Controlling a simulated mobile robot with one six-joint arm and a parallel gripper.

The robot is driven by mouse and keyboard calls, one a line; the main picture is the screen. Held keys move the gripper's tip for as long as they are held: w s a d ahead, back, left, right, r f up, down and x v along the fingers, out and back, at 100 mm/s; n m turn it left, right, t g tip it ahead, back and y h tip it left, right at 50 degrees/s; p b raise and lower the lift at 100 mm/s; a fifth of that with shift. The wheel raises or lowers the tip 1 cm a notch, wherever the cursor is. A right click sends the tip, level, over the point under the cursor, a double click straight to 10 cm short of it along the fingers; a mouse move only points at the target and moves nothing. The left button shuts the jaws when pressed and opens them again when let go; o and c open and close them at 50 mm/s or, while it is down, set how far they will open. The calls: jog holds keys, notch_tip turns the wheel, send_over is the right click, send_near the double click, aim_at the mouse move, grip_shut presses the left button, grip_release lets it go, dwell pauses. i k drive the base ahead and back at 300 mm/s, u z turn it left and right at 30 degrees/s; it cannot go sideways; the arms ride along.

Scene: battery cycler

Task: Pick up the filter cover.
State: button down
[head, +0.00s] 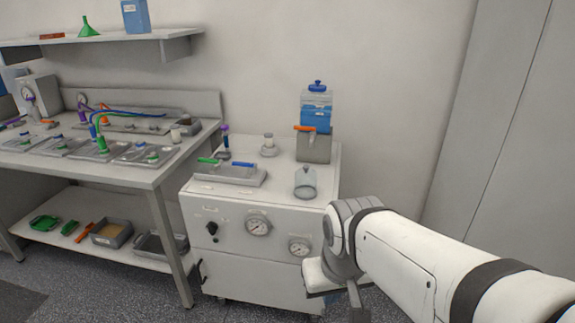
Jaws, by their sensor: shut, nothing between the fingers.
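My gripper (356,306) is low in front of the cabinet's right side, below and to the right of the cover. It is shut and empty, apart from the cover.
Behind the cover stands a grey holder (313,148) with a blue-filled bottle (316,110) and an orange lever. A plate with green and blue handles (230,174) lies to the left. Gauges (258,225) are on the cabinet front. A cluttered workbench (150,172) stands further left.

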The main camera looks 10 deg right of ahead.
aim_at(305, 178)
jog(key=z, duration=0.3)
jog(key=i, duration=1)
jog(key=z, duration=2.55)
jog(key=k, duration=1)
jog(key=u, duration=1.55)
